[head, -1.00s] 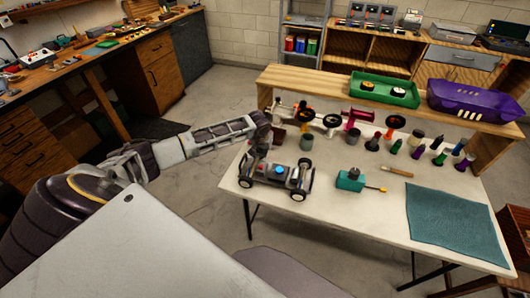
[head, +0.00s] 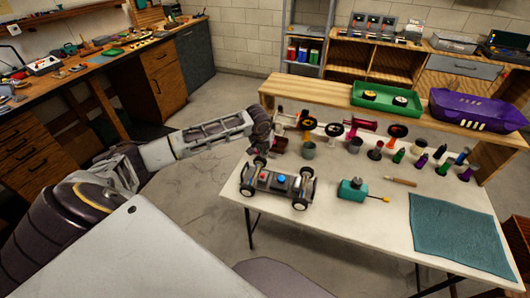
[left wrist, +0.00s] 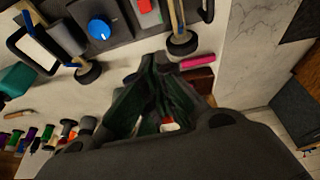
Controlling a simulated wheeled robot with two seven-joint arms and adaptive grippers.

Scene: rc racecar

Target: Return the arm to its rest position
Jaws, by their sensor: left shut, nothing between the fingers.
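The RC car chassis (head: 276,182), dark with black wheels and a blue round part, stands on the left part of the white table. It also shows at the top of the left wrist view (left wrist: 122,22). My left gripper (head: 262,150) is just behind the car's far-left wheel in the head view. Its fingers (left wrist: 155,70) are together in the left wrist view with nothing seen between them, apart from the car in that picture. My right gripper is not in view.
The white table (head: 330,222) also holds a teal box (head: 354,189), a blue-green mat (head: 457,237), and several bottles and spools. A wooden shelf behind bears a green tray (head: 386,108) and a purple body shell (head: 478,110). Open floor (head: 195,210) lies left of the table.

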